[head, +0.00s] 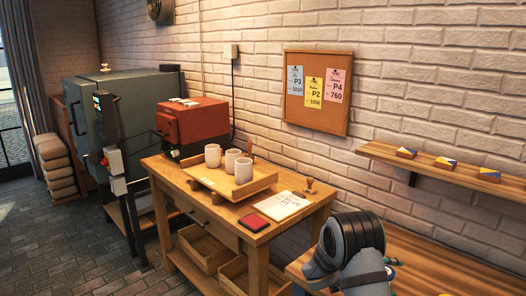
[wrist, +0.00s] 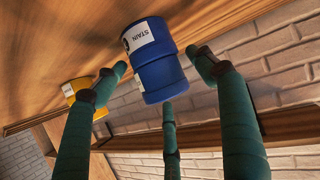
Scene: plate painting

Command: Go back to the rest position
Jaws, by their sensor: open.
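My gripper (wrist: 162,88) shows in the wrist view with its dark green fingers spread open. A blue can (wrist: 163,76) with a white label reading "STAIN" is between and beyond the fingers, near a wooden surface (wrist: 80,50). No finger is clearly closed on it, and I cannot tell whether any touches it. In the head view my grey and black arm (head: 352,248) is at the lower right, over the right bench, and hides most of what is below it.
A yellow can (wrist: 72,92) is behind the left finger. The wooden table (head: 255,238) holds a tray (head: 262,184) with white cups (head: 213,156). A wall shelf (head: 455,172) with small colored blocks (head: 446,163) is above the right bench (head: 430,272).

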